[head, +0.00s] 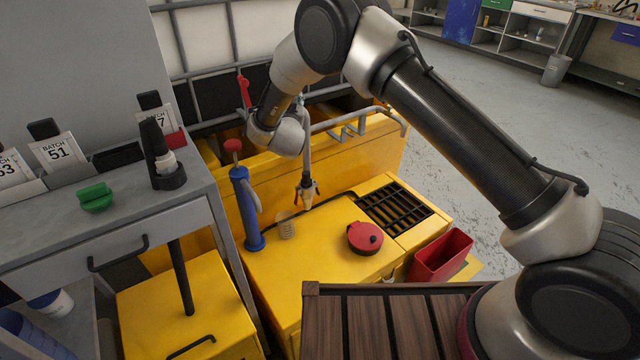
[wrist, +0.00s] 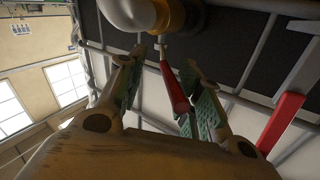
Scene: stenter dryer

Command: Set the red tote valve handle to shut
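In the wrist view a red valve handle (wrist: 173,88) hangs below a brass valve fitting (wrist: 184,18) with a pale pipe elbow (wrist: 128,10). My gripper (wrist: 163,58) has its fingers spread, one on each side of this handle. The handle lies nearer the right finger's green pad; I cannot tell whether they touch. In the head view a red handle (head: 244,92) stands upright in front of the caged tote (head: 215,80), just left of my wrist. My fingers are hidden there behind my wrist, and so is the valve body.
A second red bar (wrist: 281,122) shows at the right of the wrist view. In the head view, a blue hand pump (head: 246,205), a hanging nozzle (head: 307,190) and bent grey pipes (head: 360,122) stand close around. A red round can (head: 365,238) sits on the yellow bund (head: 310,265).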

